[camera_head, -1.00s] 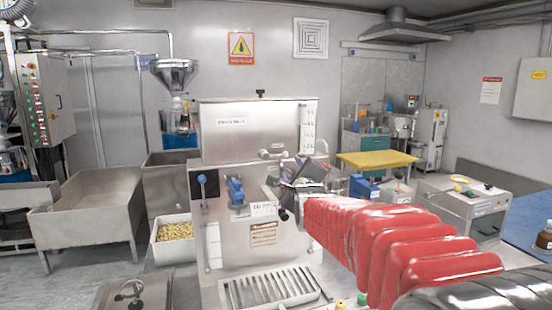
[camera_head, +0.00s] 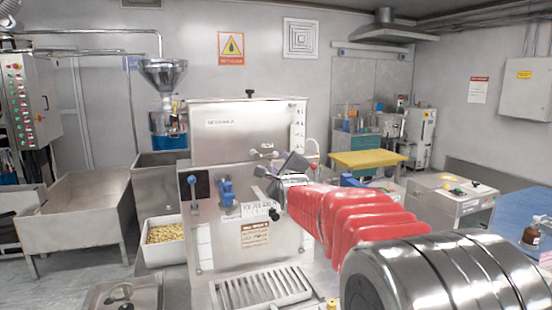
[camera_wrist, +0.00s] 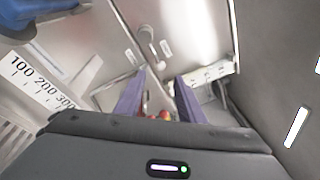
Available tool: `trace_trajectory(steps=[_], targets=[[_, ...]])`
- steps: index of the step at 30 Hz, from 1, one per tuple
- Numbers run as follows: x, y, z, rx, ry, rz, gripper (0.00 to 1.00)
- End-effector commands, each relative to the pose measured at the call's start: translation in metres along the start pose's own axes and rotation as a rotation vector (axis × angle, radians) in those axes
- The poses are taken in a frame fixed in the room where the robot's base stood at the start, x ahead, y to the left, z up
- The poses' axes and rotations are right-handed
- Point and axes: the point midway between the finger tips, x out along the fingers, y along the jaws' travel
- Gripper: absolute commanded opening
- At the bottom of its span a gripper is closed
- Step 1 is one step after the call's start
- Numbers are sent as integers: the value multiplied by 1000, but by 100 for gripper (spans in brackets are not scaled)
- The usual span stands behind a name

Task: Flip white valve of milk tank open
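The steel milk tank (camera_head: 235,140) stands in the middle of the head view. A small pale valve handle (camera_head: 263,154) sits low on its front. In the wrist view a whitish valve lever (camera_wrist: 147,38) shows on a metal face beyond the fingertips, between small labels. My gripper (camera_head: 276,183) is just in front of the machine, below and slightly right of the valve in the head view. In the wrist view its two purple fingers (camera_wrist: 160,88) are apart with nothing held, and the lever is apart from them. The exact distance cannot be told.
A blue valve (camera_head: 226,191) and a blue-knobbed lever (camera_head: 193,190) are on the machine's front, left of my gripper. A slotted tray (camera_head: 262,287) sits below. A box of beans (camera_head: 165,235) stands at left; a white cabinet (camera_head: 450,205) stands at right.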

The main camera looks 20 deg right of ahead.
Motion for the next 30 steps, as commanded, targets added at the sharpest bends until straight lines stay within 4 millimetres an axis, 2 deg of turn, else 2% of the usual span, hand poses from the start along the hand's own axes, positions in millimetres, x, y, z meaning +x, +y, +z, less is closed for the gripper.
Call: trace_trajectory(steps=[18,24,30], targets=[[69,0,-1,0,1,0,36],[79,0,-1,0,1,-1,36],[80,-1,-1,0,1,-1,36]])
